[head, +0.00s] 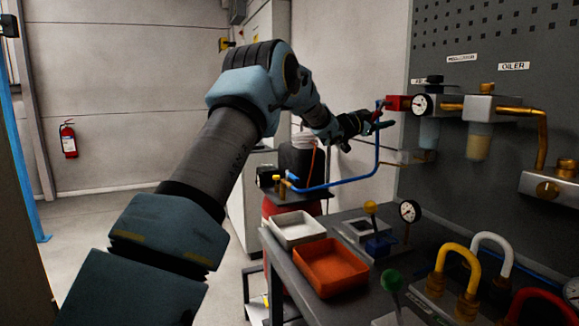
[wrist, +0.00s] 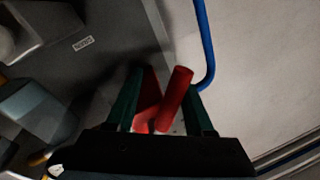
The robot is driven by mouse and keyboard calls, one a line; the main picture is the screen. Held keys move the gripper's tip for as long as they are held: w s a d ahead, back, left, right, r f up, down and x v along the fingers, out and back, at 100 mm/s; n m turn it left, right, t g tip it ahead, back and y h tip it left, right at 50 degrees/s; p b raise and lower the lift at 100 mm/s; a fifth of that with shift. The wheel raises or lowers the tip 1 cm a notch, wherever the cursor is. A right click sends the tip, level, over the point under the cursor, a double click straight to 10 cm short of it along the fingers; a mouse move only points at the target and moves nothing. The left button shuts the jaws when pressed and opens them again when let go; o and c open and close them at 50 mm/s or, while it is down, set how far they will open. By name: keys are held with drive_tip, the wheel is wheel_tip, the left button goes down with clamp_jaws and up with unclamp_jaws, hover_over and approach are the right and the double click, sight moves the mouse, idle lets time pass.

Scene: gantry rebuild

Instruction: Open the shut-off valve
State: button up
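The shut-off valve is a red block (head: 398,103) at the left end of the pipework on the grey pegboard panel, with a blue hose running down from it. In the wrist view its red body (wrist: 148,97) is dark and partly hidden behind its red handle (wrist: 176,93). The handle is a short bar, tilted in the picture. My gripper (head: 379,121) is at the valve, pointing toward it. In the wrist view its green fingers (wrist: 165,92) stand apart with the handle between them, nearer the right finger; a gap shows on the left. Contact with the right finger cannot be told.
The blue hose (head: 340,182) curves below my gripper and shows close by the right finger in the wrist view (wrist: 206,45). A pressure gauge (head: 421,104) sits right of the valve. White (head: 297,216) and orange (head: 330,288) trays stand on the bench below. Floor at left is clear.

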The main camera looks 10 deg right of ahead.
drive_tip(key=s+a+f+n+y+p, duration=0.1)
drive_tip(key=s+a+n, duration=0.55)
drive_tip(key=a, duration=0.25)
drive_tip(key=a+f+n+t+y, duration=0.1)
drive_tip(key=a+f+n+y, duration=0.2)
drive_tip(key=a, duration=0.9)
drive_tip(key=a+f+n+t+y, duration=0.2)
drive_tip(key=a+f+y, duration=0.6)
drive_tip(key=a, duration=0.5)
drive_tip(key=shift+w+a+f+n, duration=0.2)
drive_tip(key=shift+n, duration=0.45)
drive_tip(key=shift+c, duration=0.4)
